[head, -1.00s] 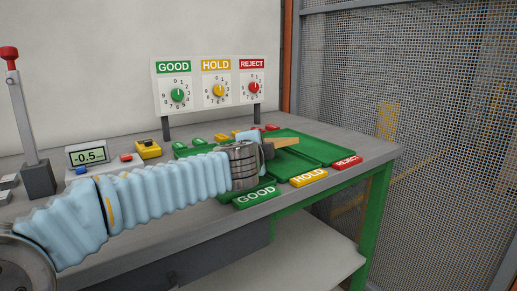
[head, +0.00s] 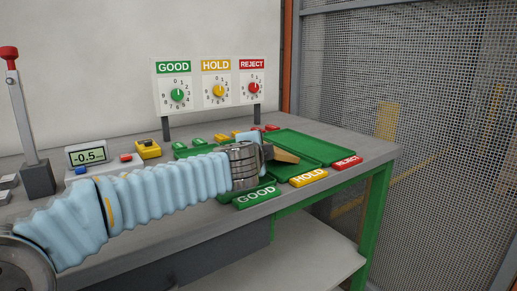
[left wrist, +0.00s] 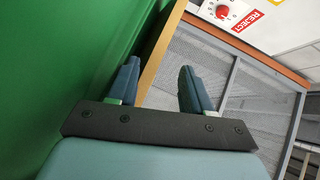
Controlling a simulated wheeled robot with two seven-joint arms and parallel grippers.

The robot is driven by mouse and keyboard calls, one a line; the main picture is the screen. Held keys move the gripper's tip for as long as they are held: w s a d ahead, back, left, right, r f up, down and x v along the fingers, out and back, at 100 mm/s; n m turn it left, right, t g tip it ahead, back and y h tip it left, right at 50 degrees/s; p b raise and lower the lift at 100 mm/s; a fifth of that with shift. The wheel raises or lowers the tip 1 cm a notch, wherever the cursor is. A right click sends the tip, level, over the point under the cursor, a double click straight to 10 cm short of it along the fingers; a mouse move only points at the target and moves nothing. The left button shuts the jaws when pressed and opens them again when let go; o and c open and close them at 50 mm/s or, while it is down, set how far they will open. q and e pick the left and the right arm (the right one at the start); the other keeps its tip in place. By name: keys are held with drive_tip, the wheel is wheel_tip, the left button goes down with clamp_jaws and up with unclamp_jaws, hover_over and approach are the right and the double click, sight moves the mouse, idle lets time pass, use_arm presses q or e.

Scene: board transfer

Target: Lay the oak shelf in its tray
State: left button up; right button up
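The oak shelf (head: 286,156) is a tan board poking out to the right of my left gripper (head: 268,150) in the head view, low at the green tray, its outer end tilted down. Most of it is hidden behind the gripper and arm. In the left wrist view the oak shelf (left wrist: 161,48) shows as a narrow strip between the fingers of my left gripper (left wrist: 158,88). It lies close by the left finger, with a clear gap to the right finger. Whether it rests on the tray floor I cannot tell. My right gripper is in neither view.
Green trays (head: 316,147) carry GOOD (head: 256,198), HOLD (head: 309,177) and REJECT (head: 346,163) labels in front. A dial panel (head: 212,83) stands behind. A display (head: 87,156) and a red-knobbed lever (head: 25,120) are at left. The rightmost tray looks empty.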

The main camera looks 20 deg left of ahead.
use_arm(q)
drive_tip(key=shift+r+g+p, duration=0.4)
drive_tip(key=shift+g+p, duration=0.1)
drive_tip(key=shift+p, duration=1)
drive_tip(key=shift+f+g, duration=0.2)
drive_tip(key=shift+g, duration=0.1)
drive_tip(key=shift+s+g, duration=0.15)
drive_tip(key=shift+g, duration=0.15)
drive_tip(key=shift+r+g, duration=0.3)
drive_tip(key=shift+g, duration=0.7)
drive_tip(key=g, duration=0.3)
drive_tip(key=shift+s+d+g+h, duration=0.1)
drive_tip(key=shift+s+g+h, duration=0.05)
drive_tip(key=shift+g+h, duration=0.2)
drive_tip(key=shift+s+r+g, duration=0.1)
drive_tip(key=shift+s+g, duration=0.1)
drive_tip(key=shift+g, duration=0.65)
drive_tip(key=shift+s, duration=0.1)
